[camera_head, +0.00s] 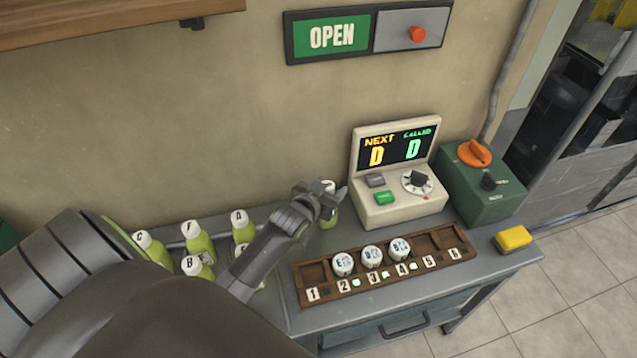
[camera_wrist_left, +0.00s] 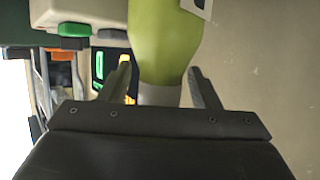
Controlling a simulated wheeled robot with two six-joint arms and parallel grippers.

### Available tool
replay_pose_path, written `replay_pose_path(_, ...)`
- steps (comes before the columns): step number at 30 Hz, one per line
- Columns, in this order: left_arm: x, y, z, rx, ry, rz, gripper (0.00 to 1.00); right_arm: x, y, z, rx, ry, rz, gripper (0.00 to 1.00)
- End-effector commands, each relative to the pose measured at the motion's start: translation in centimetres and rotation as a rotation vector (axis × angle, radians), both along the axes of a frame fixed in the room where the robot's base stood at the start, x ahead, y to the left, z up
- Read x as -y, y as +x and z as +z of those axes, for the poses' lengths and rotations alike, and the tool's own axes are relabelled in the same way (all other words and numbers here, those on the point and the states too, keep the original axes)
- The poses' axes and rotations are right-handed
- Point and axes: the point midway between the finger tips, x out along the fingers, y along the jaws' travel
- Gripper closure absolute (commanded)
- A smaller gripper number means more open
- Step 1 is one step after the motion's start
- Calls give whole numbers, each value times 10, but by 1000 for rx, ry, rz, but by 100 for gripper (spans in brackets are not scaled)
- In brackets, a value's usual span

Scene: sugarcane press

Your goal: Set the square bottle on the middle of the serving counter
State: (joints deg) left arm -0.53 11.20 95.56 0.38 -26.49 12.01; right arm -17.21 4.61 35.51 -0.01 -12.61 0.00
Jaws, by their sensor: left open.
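My left gripper (camera_head: 332,194) is open at the back of the grey serving counter (camera_head: 285,322). A green bottle with a pale cap (camera_head: 329,217) stands beside its fingers, partly hidden by them. In the left wrist view the green bottle (camera_wrist_left: 165,42) sits between the two open fingers (camera_wrist_left: 160,75), with a gap visible on each side. Part of a white label shows on it. I cannot tell whether it is the square one. Several green bottles with lettered caps, among them A (camera_head: 243,233), F (camera_head: 198,243) and C (camera_head: 150,249), stand at the left, partly behind my arm.
A wooden rack (camera_head: 428,284) with numbered slots holds three white lettered caps or bottle tops. Behind it stand a cream display box (camera_head: 395,205) and a green box with an orange knob (camera_head: 487,205). A yellow block (camera_head: 513,239) lies at the right end.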

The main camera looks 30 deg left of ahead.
Motion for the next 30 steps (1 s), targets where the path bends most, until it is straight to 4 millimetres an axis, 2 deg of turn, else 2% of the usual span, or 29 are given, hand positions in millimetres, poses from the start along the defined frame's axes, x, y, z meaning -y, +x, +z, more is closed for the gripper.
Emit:
replay_pose_path(18,6,-88,31,-3,0,1,44,-2,0,-11,0,2,-1,64)
replay_pose_path(24,7,-104,39,-2,0,1,44,-2,0,-13,0,2,-1,64)
replay_pose_path(30,8,-108,41,-2,0,1,44,-2,0,-13,0,2,-1,64)
